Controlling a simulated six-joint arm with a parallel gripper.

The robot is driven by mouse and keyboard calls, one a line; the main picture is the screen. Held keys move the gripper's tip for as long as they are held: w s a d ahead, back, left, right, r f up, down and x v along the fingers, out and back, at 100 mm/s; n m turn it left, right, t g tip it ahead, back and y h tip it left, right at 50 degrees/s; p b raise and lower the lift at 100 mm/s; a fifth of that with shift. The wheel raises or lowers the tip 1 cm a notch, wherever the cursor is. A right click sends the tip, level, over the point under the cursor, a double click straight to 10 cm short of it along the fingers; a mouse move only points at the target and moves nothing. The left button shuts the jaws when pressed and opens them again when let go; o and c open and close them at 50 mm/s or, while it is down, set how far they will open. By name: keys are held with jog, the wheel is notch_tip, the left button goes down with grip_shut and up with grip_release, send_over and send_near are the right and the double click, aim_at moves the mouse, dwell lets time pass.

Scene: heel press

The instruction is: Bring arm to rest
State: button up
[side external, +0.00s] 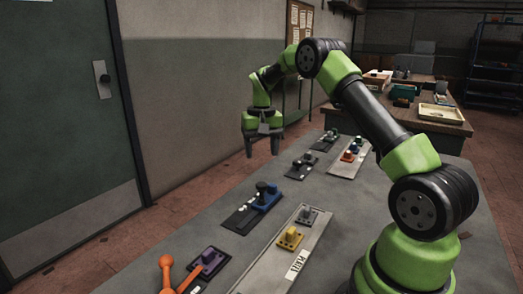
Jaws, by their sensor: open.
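My gripper (262,146) hangs at the end of my green and black arm, with its fingers pointing down. Its two dark fingertips stand apart and nothing shows between them. It appears above the far left part of the grey table (400,190), clear of the parts on it; its exact height I cannot tell.
A light tray (285,252) holds a yellow block (290,238). Another tray (349,160) lies farther back. An orange object (172,280) is at the near edge.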

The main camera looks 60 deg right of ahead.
jog(key=s+a+r+n+t, duration=0.1)
jog(key=s+a+r+t, duration=0.1)
jog(key=s+a+r, duration=0.35)
jog(key=s+a+r+n+t, duration=0.2)
jog(key=a+r, duration=0.7)
jog(key=s+a+n+t+y, duration=0.1)
jog(key=s+a, duration=0.3)
jog(key=s, duration=0.3)
jog(key=s+a+n+t+y, duration=0.1)
jog(key=s+a+t, duration=0.1)
jog(key=s, duration=0.5)
jog(key=shift+a, duration=0.9)
jog(key=shift+s, duration=0.1)
jog(key=shift+c, duration=0.4)
